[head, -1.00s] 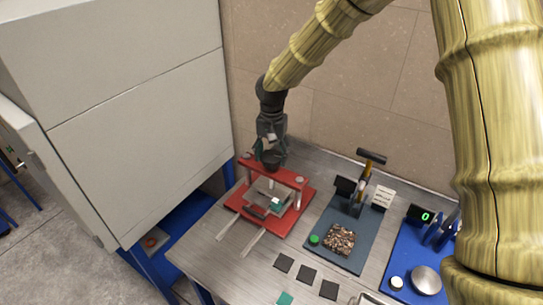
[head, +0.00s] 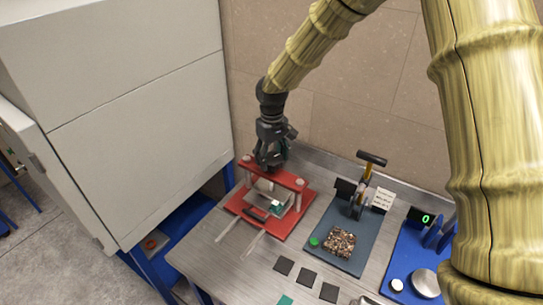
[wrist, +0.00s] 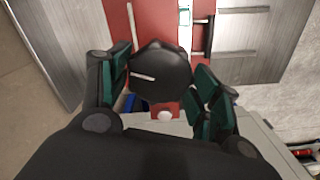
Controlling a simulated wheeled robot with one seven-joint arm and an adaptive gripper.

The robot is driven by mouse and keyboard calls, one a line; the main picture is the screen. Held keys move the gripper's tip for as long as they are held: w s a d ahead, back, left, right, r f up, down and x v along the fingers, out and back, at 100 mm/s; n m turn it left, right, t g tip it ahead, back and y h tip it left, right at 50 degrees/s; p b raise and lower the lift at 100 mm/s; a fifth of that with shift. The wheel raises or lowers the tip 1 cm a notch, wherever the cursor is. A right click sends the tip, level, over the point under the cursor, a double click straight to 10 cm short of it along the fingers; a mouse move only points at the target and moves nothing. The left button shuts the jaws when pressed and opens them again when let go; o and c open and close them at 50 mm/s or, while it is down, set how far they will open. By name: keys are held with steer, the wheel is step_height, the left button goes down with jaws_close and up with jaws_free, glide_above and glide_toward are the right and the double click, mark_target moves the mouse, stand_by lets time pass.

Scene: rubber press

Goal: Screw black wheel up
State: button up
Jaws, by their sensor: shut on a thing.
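The black wheel (wrist: 160,72) is a dark round knob with a pale line on its top, in the middle of the wrist view. My gripper (head: 268,163) is above the red press (head: 262,227) in the head view. In the wrist view its green-padded fingers (wrist: 158,88) stand on either side of the wheel and are shut on it. In the head view the gripper hides the wheel. The press has a red top bar on posts and a red base, with a pale plate and a small green-white piece between them.
A dark blue-grey board (head: 350,250) with a brown granular heap and a yellow-handled tool stands right of the press. A blue scale (head: 398,262) is further right. Black squares (head: 307,277) lie in front. A large grey cabinet (head: 130,110) stands left.

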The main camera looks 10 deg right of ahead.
steer(key=n, duration=0.4)
steer(key=shift+n, duration=0.3)
steer(key=n+p, duration=0.1)
steer(key=n, duration=0.3)
steer(key=shift+n, duration=0.3)
steer(key=n+p, duration=0.1)
steer(key=n, duration=0.3)
steer(key=shift+n, duration=0.3)
steer(key=n+p, duration=0.1)
steer(key=n, duration=0.8)
steer(key=shift+p, duration=0.4)
steer(key=n, duration=0.4)
steer(key=shift+f+n, duration=0.1)
steer(key=shift+n, duration=0.2)
steer(key=n, duration=0.4)
steer(key=shift+n, duration=2.5)
